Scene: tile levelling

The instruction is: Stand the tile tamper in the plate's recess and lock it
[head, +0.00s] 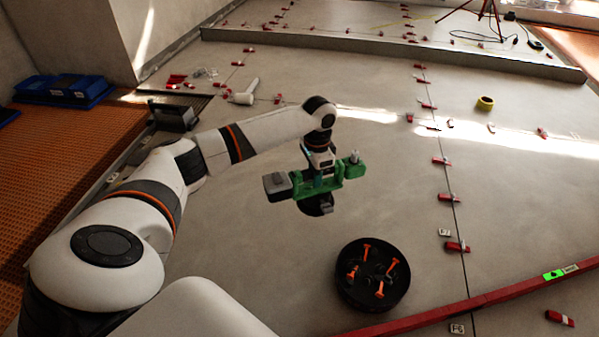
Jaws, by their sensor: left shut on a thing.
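My left gripper (319,170) is shut on the tile tamper (328,186), a green-bodied tool. The tamper has a dark grey block at its left end, a grey knob at its right end and a dark rounded foot below. It appears to be held above the concrete floor, with its foot partly hidden. A round black piece (345,288) with several orange parts on top lies on the floor in front, to the lower right of the tamper and apart from it. It may be the plate; I cannot make out its recess. My right gripper is not in view.
A red level (430,318) with a green display lies across the lower right. Several red clips line the floor joint on the right. A yellow tape roll (485,103) lies farther back. Blue trays (65,88) stand at the left. The floor around the black piece is mostly clear.

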